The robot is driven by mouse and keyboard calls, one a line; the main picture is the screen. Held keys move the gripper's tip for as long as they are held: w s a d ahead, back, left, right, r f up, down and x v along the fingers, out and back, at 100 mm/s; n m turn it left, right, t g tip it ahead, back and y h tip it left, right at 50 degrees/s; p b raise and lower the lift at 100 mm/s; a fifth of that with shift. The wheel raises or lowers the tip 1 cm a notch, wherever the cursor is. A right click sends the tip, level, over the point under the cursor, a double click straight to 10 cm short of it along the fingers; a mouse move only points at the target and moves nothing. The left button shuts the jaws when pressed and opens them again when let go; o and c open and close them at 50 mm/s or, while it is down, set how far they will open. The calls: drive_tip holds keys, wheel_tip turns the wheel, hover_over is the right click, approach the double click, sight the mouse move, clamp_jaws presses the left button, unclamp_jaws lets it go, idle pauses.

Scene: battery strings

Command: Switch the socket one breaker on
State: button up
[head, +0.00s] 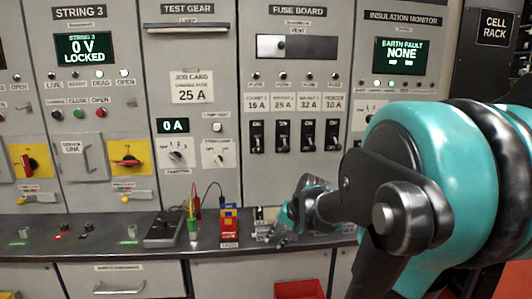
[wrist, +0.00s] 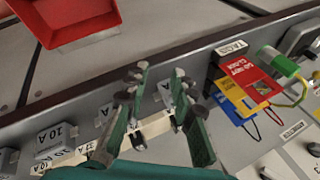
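The fuse board (head: 290,80) has a row of black breakers under labels with amp ratings. The leftmost breaker (head: 257,136) is under a 16 A label; its small name text is hard to read, and I cannot tell its lever position for sure. My gripper (head: 284,218) is low over the bench, below and apart from the breakers. In the wrist view my gripper (wrist: 158,88) points down at the bench's front edge. Its two fingers are spread with a gap between them, and nothing is held. The breakers are not in the wrist view.
Red, yellow and blue tags (head: 229,222) stand on the bench (head: 120,238) left of my gripper. Labelled fuses, one marked 10A (wrist: 55,137), lie beside the fingers. A red bin (wrist: 65,20) is below the bench front. My arm covers the right side of the head view.

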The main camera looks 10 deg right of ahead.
drive_tip(key=w+d+r+m+y, duration=0.1)
drive_tip(key=w+r, duration=0.2)
drive_tip(key=r, duration=0.2)
drive_tip(key=w+d+r+m+t+y, duration=0.1)
drive_tip(key=w+r+m, duration=0.1)
drive_tip(key=w+r, duration=0.2)
drive_tip(key=w+d+r+m+t+y, duration=0.1)
drive_tip(key=w+r+m, duration=0.1)
drive_tip(key=w+r, duration=0.2)
drive_tip(key=shift+w+d+r, duration=0.1)
drive_tip(key=shift+w+r, duration=0.05)
drive_tip(key=shift+r, duration=0.35)
drive_tip(key=shift+w+d+r, duration=0.1)
drive_tip(key=shift+r, duration=0.4)
clamp_jaws()
drive_tip(key=w+d+r+m+t+y, duration=0.1)
drive_tip(key=w+d+r+m, duration=0.1)
drive_tip(key=r, duration=0.4)
drive_tip(key=w+d+r+m+t+y, duration=0.1)
drive_tip(key=w+d+r+m, duration=0.1)
drive_tip(key=r, duration=0.4)
drive_tip(key=shift+w+d, duration=0.2)
drive_tip(key=shift+w, duration=0.7)
drive_tip(key=shift+f, duration=0.1)
